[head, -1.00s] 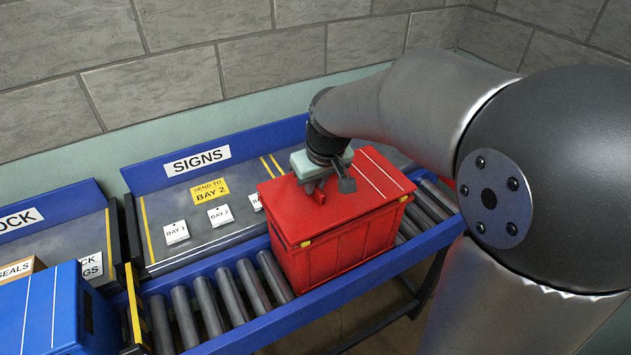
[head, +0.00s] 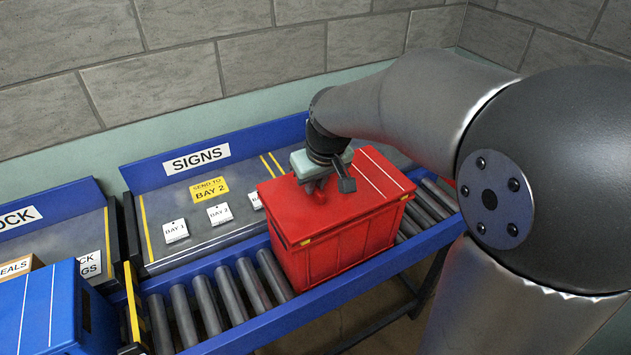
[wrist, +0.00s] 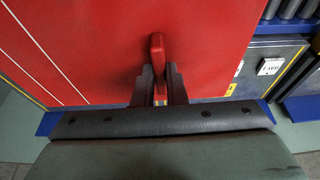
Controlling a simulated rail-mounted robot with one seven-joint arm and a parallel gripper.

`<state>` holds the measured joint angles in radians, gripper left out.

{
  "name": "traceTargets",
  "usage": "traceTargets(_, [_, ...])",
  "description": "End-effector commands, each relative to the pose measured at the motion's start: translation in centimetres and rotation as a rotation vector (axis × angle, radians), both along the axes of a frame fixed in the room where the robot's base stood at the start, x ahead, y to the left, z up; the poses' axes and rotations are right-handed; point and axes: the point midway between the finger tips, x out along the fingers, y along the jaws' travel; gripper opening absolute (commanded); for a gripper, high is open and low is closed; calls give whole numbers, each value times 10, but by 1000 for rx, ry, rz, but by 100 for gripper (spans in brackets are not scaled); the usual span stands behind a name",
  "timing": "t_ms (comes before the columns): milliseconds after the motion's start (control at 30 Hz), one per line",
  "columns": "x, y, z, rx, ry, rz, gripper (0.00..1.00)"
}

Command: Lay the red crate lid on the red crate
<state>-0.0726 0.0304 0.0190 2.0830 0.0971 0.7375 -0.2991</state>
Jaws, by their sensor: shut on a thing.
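The red crate (head: 340,250) stands on the roller conveyor, right of the picture's middle in the head view. The red crate lid (head: 272,195) lies flat over the crate's top, with white stripes on its right part. In the head view its edges look lined up with the crate's walls. My gripper (head: 320,195) is above the lid, pointing down. In the wrist view its fingers (wrist: 159,88) are shut on the lid's raised red handle (wrist: 156,50). My arm and gripper hide the back part of the lid in the head view.
The SIGNS tray (head: 215,240) behind the conveyor holds white bay cards (head: 175,230) and a yellow sign (head: 209,189). Bare rollers (head: 228,295) lie left of the crate. A blue crate (head: 40,310) stands at the lower left. The wall is behind.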

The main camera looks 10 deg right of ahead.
Motion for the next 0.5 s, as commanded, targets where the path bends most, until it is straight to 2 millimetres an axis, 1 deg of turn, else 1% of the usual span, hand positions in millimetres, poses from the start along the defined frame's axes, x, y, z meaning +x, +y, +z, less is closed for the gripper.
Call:
traceTargets(233, [0,0,1,0,-1,0,0])
traceTargets(267, [0,0,1,0,-1,0,20])
traceTargets(300, [0,0,1,0,-1,0,31])
traceTargets(333, [0,0,1,0,-1,0,37])
traceTargets(500, [0,0,1,0,-1,0,37])
